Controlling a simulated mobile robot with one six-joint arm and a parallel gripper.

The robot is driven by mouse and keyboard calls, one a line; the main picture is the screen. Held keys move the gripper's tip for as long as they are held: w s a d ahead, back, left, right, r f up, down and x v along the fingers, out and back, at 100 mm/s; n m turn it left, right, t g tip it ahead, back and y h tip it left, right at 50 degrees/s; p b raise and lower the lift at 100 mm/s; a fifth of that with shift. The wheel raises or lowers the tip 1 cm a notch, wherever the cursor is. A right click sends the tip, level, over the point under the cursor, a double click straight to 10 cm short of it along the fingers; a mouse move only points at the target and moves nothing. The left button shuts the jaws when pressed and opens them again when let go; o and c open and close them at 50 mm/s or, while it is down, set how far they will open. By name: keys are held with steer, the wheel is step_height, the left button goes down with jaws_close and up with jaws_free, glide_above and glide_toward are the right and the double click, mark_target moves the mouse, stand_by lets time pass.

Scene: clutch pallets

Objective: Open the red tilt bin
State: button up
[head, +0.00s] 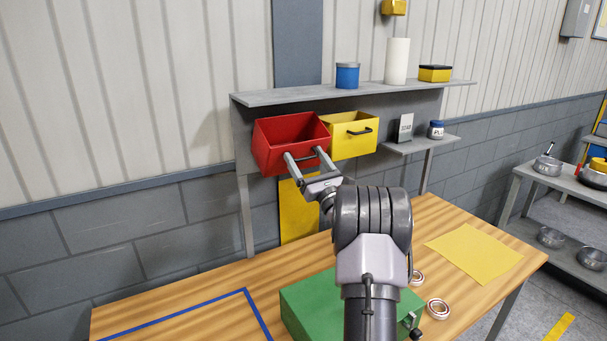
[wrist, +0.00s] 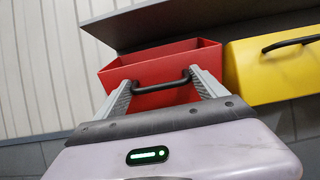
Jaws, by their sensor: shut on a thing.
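The red tilt bin (head: 270,157) hangs under the grey shelf at the back of the bench. It is tilted forward, and its open top and inside show in the head view. My gripper (head: 303,156) is at the bin's front, shut on its dark bar handle. In the wrist view the red bin (wrist: 160,66) is straight ahead, and the black handle (wrist: 160,88) runs between the two fingers of my gripper (wrist: 163,86). The fingers hide part of the bin's front.
A yellow bin (head: 352,143) with a dark handle sits right beside the red one. The grey shelf (head: 300,96) above carries a blue can, a white roll and a yellow box. A green box (head: 308,305), metal rings and a yellow sheet (head: 474,252) are on the wooden bench.

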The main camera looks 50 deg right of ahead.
steer(key=shift+s+a+f+b, duration=0.1)
steer(key=shift+s+f+b, duration=0.25)
steer(key=shift+f+b, duration=0.3)
steer(key=o, duration=2)
steer(key=b+v, duration=0.1)
steer(key=v, duration=1.6)
steer(key=shift+s+b, duration=0.2)
steer(key=shift+b, duration=0.2)
steer(key=shift+a, duration=0.1)
